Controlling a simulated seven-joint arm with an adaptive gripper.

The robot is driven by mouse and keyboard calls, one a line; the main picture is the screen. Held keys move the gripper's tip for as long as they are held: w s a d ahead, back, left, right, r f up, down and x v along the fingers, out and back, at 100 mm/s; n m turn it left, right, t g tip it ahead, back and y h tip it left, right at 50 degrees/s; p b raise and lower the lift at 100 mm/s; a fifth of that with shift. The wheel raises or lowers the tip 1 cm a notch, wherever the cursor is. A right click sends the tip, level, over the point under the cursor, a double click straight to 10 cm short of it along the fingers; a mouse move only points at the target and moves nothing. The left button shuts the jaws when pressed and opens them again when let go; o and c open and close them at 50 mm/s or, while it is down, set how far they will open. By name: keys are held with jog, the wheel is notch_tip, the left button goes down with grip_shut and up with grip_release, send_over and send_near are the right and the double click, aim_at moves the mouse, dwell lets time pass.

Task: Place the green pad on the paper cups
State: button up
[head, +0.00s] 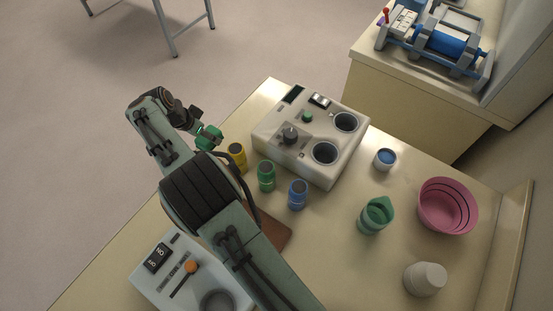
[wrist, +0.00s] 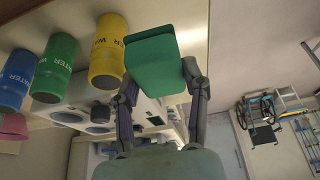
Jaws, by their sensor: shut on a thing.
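The green pad (wrist: 150,62) is a flat green block between the two fingers of my gripper (wrist: 160,80) in the wrist view. My gripper is shut on it. In the head view, my gripper (head: 206,132) holds the pad (head: 210,138) in the air near the table's upper left edge, beside the yellow bottle. What look like the paper cups (head: 425,280) are a white, ribbed stack at the lower right of the table in the head view. They stand far from my gripper, with nothing seen on top.
Yellow (head: 237,156), green (head: 266,176) and blue (head: 298,194) bottles stand near my arm. A cream console (head: 270,133) with two round wells is behind them. A green jug (head: 375,216), a small blue-topped pot (head: 385,158) and a pink bowl (head: 448,206) stand to the right.

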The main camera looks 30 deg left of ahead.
jog(key=w+d+r+m+h, duration=0.1)
jog(key=w+d+r+m, duration=0.2)
jog(key=w+d+r, duration=1.2)
jog(key=w+d+r+m, duration=0.1)
jog(key=w+d+r, duration=0.15)
jog(key=d, duration=0.45)
jog(key=w+d+r+m, duration=0.1)
jog(key=w+d+r, duration=0.15)
jog(key=d, duration=0.45)
jog(key=m+g+h, duration=0.3)
jog(key=m+g, duration=0.3)
jog(key=m, duration=1.1)
send_over(442, 281)
jog(key=a, duration=0.2)
notch_tip(442, 281, down, 13)
jog(key=shift+m, duration=0.3)
jog(key=f, duration=0.8)
jog(key=shift+w+d, duration=0.25)
jog(key=shift+d, duration=0.1)
